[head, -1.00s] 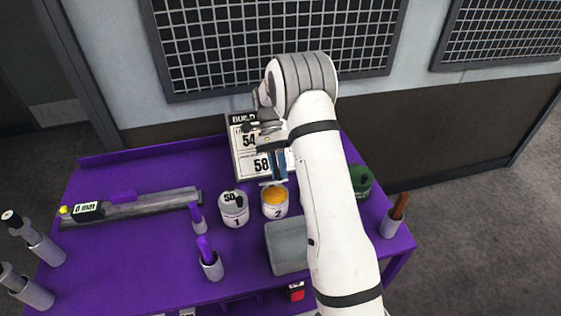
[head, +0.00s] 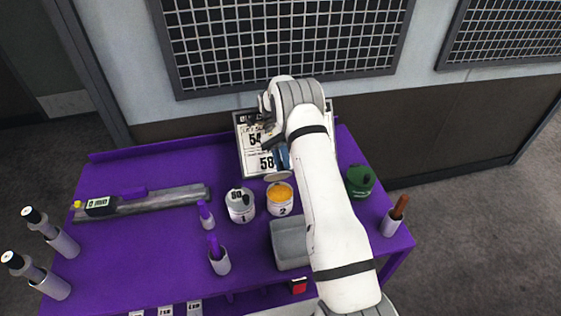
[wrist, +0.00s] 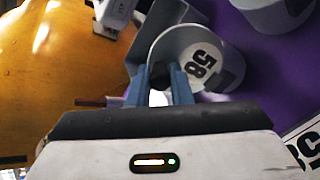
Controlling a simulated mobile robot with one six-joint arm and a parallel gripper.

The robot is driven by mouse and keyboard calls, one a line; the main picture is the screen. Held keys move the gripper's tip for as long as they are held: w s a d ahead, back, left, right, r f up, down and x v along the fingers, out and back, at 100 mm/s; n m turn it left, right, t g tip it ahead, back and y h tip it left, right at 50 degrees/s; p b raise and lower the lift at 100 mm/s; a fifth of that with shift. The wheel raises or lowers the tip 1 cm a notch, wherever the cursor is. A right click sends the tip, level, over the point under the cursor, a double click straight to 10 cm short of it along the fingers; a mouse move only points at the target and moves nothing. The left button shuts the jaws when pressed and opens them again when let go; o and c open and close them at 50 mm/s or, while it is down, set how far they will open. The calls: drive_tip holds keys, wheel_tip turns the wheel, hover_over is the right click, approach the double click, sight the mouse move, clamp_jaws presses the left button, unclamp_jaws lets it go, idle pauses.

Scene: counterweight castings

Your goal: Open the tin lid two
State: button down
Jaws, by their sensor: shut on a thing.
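Tin 2 (head: 280,208) stands on the purple bench, its mouth uncovered and orange inside. My gripper (head: 282,165), with blue fingers, is just behind and above it. It is shut on the tin lid (head: 278,177), a round disc just beyond the tin's far rim and apart from it.
A grey open box (head: 289,250) is in front of tin 2, partly behind my arm. Cups with purple handles (head: 218,260) stand front left. A gauge rail (head: 160,201) lies left; a number board (head: 248,140) leans behind. A green round object (head: 360,181) is right.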

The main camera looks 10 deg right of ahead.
drive_tip(key=c, duration=1.3)
unclamp_jaws()
drive_tip(key=shift+r, duration=0.25)
drive_tip(key=s+r+n+t, duration=0.1)
drive_tip(key=r, duration=0.1)
drive_tip(key=s+r+n+t+b, duration=0.1)
drive_tip(key=r+t, duration=0.1)
drive_tip(key=r, duration=0.1)
drive_tip(key=s+r+t+b, duration=0.1)
drive_tip(key=s+r, duration=0.1)
drive_tip(key=r, duration=0.1)
drive_tip(key=shift+r+n, duration=0.25)
drive_tip(key=shift+n, duration=0.15)
drive_tip(key=s+r+n+t+b, duration=0.2)
drive_tip(key=s+t, duration=0.4)
drive_tip(key=s, duration=0.5)
drive_tip(key=s+r+n+t+b, duration=0.1)
drive_tip(key=s+n+t+b, duration=0.3)
drive_tip(key=s, duration=0.7)
drive_tip(key=shift+s+a+r+n+t, duration=0.3)
drive_tip(key=shift+r+n+t, duration=0.1)
drive_tip(key=shift+n+t, duration=0.65)
